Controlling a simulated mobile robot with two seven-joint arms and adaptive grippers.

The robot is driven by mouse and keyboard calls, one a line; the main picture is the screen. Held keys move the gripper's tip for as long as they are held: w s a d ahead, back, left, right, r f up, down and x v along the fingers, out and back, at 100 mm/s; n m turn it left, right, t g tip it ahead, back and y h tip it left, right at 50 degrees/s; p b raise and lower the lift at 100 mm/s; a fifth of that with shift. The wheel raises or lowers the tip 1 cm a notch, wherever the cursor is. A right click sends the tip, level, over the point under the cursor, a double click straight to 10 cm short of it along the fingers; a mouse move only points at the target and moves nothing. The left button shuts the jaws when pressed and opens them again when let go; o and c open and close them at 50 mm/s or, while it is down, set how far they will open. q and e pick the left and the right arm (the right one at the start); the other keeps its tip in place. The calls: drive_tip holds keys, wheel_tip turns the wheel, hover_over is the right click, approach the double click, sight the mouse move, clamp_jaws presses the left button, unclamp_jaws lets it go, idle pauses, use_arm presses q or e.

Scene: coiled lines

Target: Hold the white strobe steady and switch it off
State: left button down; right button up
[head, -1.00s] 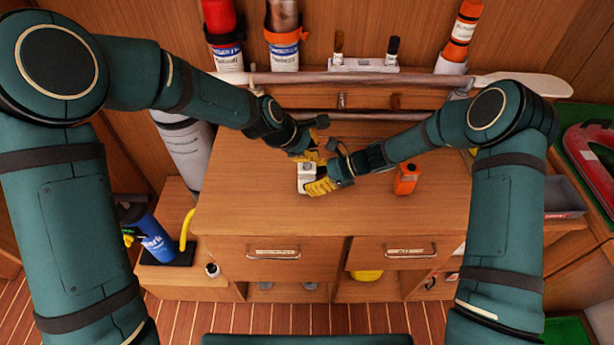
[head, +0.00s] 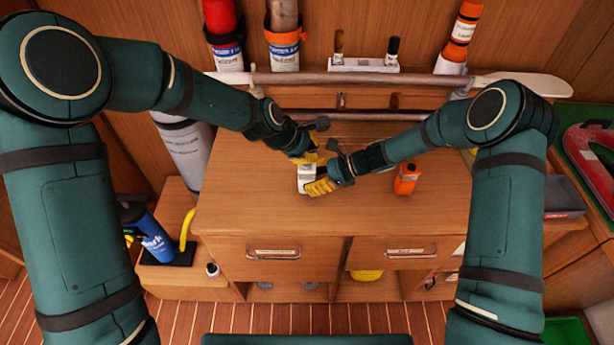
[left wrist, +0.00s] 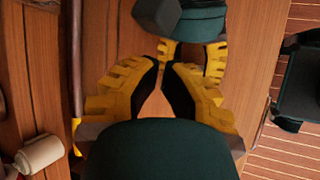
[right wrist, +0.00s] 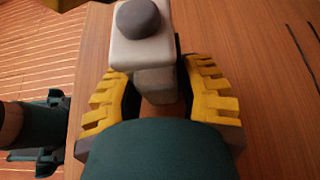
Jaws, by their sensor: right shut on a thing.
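The white strobe (head: 304,181) stands on the wooden desk top, partly hidden by my grippers in the head view. In the right wrist view its pale body (right wrist: 142,52) has a dark grey round knob (right wrist: 138,19). My right gripper (head: 318,187) is shut on the strobe, its yellow fingers (right wrist: 158,88) on either side of the body. My left gripper (head: 308,157) is just behind and above the strobe in the head view. Its fingertips (left wrist: 164,62) are together with nothing seen between them. Whether it touches the strobe is hidden.
An orange bottle-like thing (head: 406,179) stands on the desk (head: 250,205) to the right of my right gripper. A rail (head: 340,78) and a white holder (head: 364,65) lie behind. The desk's front is clear.

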use_arm(q)
drive_tip(key=shift+f, duration=0.2)
idle(0.5)
drive_tip(key=shift+f, duration=0.5)
idle(0.4)
drive_tip(key=shift+r, duration=0.7)
drive_tip(key=shift+r, duration=3)
